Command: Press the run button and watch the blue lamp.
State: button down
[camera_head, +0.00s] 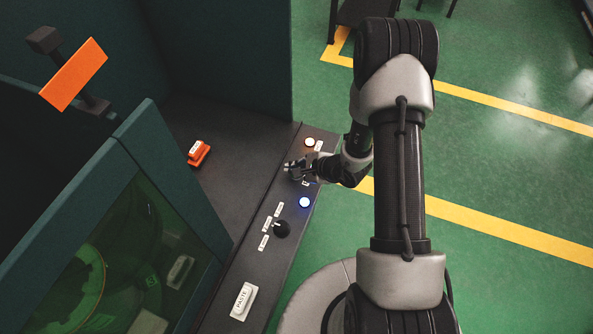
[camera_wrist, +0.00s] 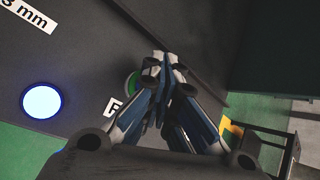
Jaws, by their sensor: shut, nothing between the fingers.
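The blue lamp (camera_head: 305,202) on the dark panel glows bright blue-white, and it is also lit in the wrist view (camera_wrist: 42,101). My gripper (camera_head: 290,168) is over the panel, between the blue lamp and an orange-rimmed lamp. In the wrist view my gripper (camera_wrist: 165,62) has its fingers together and empty. A green round button (camera_wrist: 132,82) shows beside and partly behind the fingers, with a mostly hidden white label next to it. I cannot tell whether the fingertips touch the button. In the head view the gripper hides the button.
On the panel are the lit orange-rimmed lamp (camera_head: 310,142), a black knob (camera_head: 282,229) with several labels, and a white WASTE piece (camera_head: 243,301). An orange block (camera_head: 199,152) sits on the dark surface left of the panel. A green-windowed cabinet door (camera_head: 130,240) stands at left.

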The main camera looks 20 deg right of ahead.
jog(key=shift+r, duration=0.55)
jog(key=shift+r+p, duration=1.4)
jog(key=shift+r, duration=1.1)
dwell(5.0)
